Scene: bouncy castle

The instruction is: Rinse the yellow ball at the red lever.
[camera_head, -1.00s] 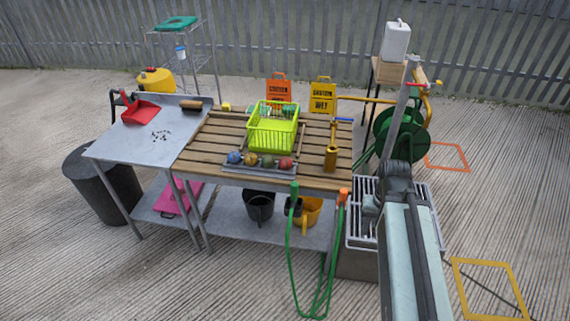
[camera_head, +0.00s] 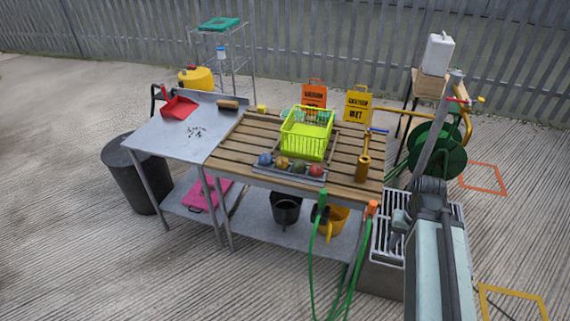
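A dull yellow-brown ball (camera_head: 282,162), the nearest match to the yellow ball, sits in a grey tray (camera_head: 262,174) at the table's front edge. A blue ball (camera_head: 265,159) is to its left; a green ball (camera_head: 299,165) and a red ball (camera_head: 317,170) are to its right. The red lever (camera_head: 457,100) shows near the top of a slanting grey post at the right. My arm rises from the bottom right, in front of a grated basin, well right of the balls. My gripper is not clearly distinguishable; a small grey part beside the arm hangs over the grate.
A lime basket (camera_head: 306,135) stands behind the balls on the slatted table (camera_head: 235,150). Green hoses (camera_head: 312,265) hang in front. The grated basin (camera_head: 388,210) is right of the table, with a green reel (camera_head: 437,150) behind.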

